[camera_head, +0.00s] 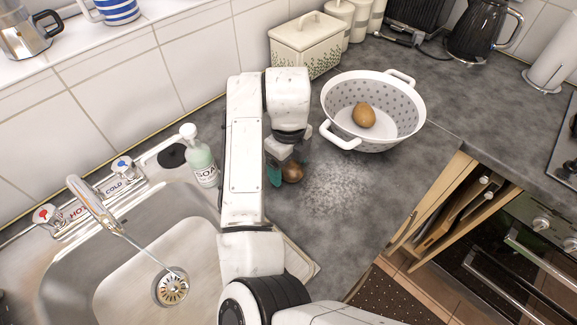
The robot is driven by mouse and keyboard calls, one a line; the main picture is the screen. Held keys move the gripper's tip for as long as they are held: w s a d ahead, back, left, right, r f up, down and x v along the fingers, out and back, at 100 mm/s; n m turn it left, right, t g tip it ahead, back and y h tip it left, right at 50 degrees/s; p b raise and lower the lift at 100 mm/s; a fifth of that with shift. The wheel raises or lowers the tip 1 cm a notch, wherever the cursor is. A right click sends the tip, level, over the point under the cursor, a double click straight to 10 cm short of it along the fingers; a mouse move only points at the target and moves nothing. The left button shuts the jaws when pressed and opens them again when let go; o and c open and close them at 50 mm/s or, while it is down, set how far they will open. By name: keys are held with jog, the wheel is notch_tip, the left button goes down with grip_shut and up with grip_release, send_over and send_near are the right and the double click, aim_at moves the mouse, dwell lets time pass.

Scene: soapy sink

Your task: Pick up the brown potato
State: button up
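A light brown potato (364,115) lies inside the white perforated colander (331,134) on the counter. A darker reddish-brown round thing (293,173), perhaps a potato or an onion, is at the fingertips of my gripper (286,172). My gripper points down over the counter, left of and in front of the colander. One teal finger shows at the left of the dark brown thing, and the other is mostly hidden behind it and the wrist. I cannot tell whether the fingers touch it, or whether it rests on the counter.
The sink (120,270) with its tap lies at the left, with a soap bottle (202,163) behind it. A bread bin (305,46) and canisters stand by the wall. A kettle (480,32) is at the back right. A pale speckled patch of counter in front of the colander is clear.

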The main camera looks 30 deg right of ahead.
jog(key=c, duration=1)
jog(key=shift+r, duration=0.2)
